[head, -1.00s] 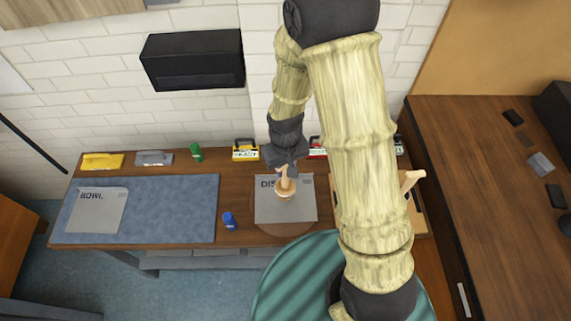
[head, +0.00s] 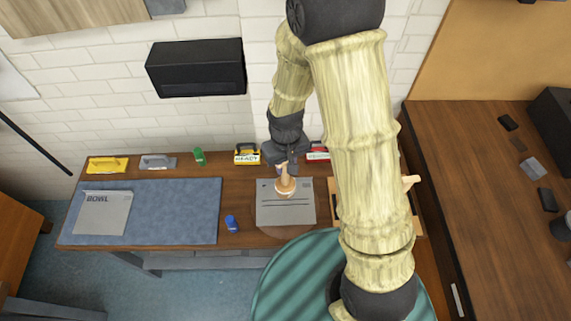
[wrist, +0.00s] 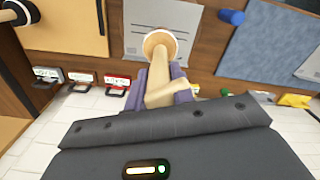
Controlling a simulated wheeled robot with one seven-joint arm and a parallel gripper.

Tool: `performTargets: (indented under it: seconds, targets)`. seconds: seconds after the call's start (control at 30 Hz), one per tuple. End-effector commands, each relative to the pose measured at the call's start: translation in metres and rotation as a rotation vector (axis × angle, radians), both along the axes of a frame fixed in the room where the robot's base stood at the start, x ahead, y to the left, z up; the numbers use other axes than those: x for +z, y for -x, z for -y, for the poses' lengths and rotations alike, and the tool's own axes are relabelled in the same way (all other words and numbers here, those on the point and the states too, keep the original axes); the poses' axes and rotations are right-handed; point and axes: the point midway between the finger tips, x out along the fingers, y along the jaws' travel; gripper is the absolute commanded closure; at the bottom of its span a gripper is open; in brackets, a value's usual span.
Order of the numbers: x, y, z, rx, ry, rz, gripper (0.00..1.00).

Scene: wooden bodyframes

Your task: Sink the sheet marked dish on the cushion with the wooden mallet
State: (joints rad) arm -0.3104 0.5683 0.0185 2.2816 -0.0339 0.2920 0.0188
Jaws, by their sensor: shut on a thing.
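My gripper (head: 284,165) is shut on the handle of the wooden mallet (head: 286,186). The mallet's pale round head is over the upper middle of a grey sheet (head: 300,213); I cannot tell whether it touches. The sheet lies on a round brown cushion (head: 285,231), mostly hidden beneath it. The sheet shows dark lines, and I cannot read the word dish on it now. In the wrist view the mallet head (wrist: 160,44) covers part of the sheet (wrist: 138,18), and the handle runs back between the purple finger pads.
A sheet marked bowl (head: 103,215) lies on the blue mat (head: 175,212) at the left. A blue object (head: 231,223) stands between mat and cushion. A green object (head: 199,156) and yellow-labelled case (head: 246,154) stand along the back. A wooden tray is partly hidden behind my arm.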

Motion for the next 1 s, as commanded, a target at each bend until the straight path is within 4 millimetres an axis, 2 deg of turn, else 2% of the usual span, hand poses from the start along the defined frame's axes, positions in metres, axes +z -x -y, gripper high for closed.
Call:
performTargets:
  seconds: [0.47,0.9,1.0]
  targets:
    - [0.0,0.004,0.001,0.0,0.0,0.001,1.0]
    - [0.015,0.068,0.019,0.0,0.0,0.0,1.0]
    - [0.012,0.074,0.021,0.0,-0.002,0.006,1.0]
